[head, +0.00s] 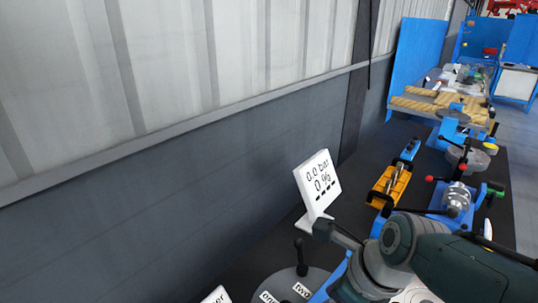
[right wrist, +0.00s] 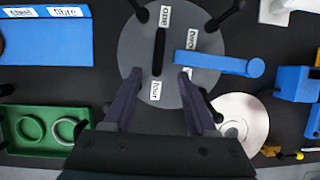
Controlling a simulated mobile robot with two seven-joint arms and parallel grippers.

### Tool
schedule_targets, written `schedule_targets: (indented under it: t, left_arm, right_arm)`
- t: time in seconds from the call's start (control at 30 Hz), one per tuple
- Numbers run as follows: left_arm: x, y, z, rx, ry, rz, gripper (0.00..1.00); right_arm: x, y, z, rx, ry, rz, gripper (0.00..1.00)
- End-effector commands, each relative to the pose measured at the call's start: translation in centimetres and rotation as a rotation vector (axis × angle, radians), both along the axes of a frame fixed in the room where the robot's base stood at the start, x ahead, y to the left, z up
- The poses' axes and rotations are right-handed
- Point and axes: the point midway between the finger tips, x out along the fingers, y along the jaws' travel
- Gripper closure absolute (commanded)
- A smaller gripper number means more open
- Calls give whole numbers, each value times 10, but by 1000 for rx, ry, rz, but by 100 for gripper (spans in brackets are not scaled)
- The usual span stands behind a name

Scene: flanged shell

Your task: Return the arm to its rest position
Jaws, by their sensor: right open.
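My right arm (head: 440,255) comes in from the lower right in the head view; its fingers cannot be made out there. In the right wrist view my right gripper (right wrist: 161,85) is open, with nothing between its two dark fingers. It is over a round grey plate (right wrist: 190,30) that carries labels, a dark bar (right wrist: 158,52) and a blue lever (right wrist: 215,63). The fingertips overlap the plate's lower part in the picture; I cannot tell how high above it they are. My left gripper is not in view.
A white display (head: 318,183) stands by the wall. A green tray (right wrist: 40,150) with round recesses, a blue labelled box (right wrist: 45,45) and a white round part (right wrist: 240,115) lie around the plate. An orange fixture (head: 388,187) and a blue fixture (head: 440,208) stand farther along.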

Motion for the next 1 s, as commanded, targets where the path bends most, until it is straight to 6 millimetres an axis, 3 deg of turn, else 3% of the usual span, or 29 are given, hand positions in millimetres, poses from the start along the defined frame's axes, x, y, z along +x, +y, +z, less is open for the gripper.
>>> schedule_targets:
  t: [0.17,0.3,0.43,0.7,1.0]
  left_arm:
    - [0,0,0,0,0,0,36]
    - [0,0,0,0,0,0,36]
    - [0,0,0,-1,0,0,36]
    - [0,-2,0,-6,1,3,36]
    - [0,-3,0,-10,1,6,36]
  right_arm:
    - [-20,-31,-4,-157,-70,286,43]
    - [-52,-58,5,-350,-134,690,43]
    - [-87,-72,24,-514,-180,1098,43]
    - [-162,-72,81,-744,-258,1868,43]
    - [-224,-60,141,-856,-346,2442,43]
